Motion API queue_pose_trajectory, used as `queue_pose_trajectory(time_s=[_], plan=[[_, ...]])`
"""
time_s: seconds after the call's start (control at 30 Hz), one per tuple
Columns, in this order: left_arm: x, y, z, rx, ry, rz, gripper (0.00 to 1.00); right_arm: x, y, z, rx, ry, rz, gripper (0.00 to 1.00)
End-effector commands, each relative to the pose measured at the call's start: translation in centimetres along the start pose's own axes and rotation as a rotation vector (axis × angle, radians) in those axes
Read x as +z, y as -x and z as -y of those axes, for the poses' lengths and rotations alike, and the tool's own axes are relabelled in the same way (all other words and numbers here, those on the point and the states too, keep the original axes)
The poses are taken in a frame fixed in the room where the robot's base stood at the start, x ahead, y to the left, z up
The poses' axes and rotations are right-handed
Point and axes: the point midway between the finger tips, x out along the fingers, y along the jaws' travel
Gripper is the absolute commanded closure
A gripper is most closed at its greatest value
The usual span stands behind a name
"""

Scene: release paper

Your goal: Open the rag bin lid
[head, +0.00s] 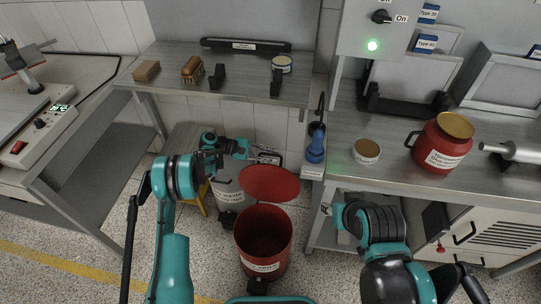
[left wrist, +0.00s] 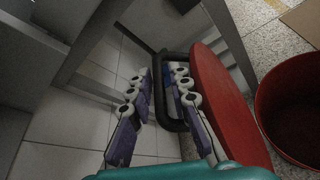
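The red rag bin (head: 262,246) stands on the floor with its mouth uncovered. Its red lid (head: 270,183) is raised and tilted up at the bin's far side. In the left wrist view the lid (left wrist: 228,105) stands edge-on just right of my fingers, and the bin (left wrist: 292,100) is farther right. My left gripper (head: 268,155) is behind the lid's upper edge. My right gripper (head: 326,209) is right of the bin, small and partly hidden.
A grey workbench (head: 390,175) on the right holds a red can (head: 440,145) and a small round tin (head: 366,152). A grey shelf table (head: 225,90) is behind the bin. A pale container (head: 232,190) stands left of the lid. Open speckled floor lies around the bin's front.

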Motion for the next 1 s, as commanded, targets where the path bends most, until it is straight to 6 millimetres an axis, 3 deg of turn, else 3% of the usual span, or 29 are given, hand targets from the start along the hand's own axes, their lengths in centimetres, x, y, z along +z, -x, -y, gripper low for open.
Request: queue_pose_trajectory(time_s=[0.17,0.6,0.8,1.0], plan=[[-0.1,1.5,0.0,0.002,0.001,-0.001,0.81,0.0,0.0,0.0,0.0,0.0,0.0,0.6],[-0.1,10.3,0.0,0.002,0.002,-0.001,0.81,0.0,0.0,0.0,0.0,0.0,0.0,0.6],[-0.1,11.9,0.0,0.001,0.0,0.0,0.81,0.0,0.0,0.0,0.0,0.0,0.0,0.6],[-0.1,12.1,0.0,0.0,0.0,0.0,0.81,0.0,0.0,0.0,0.0,0.0,0.0,0.6]])
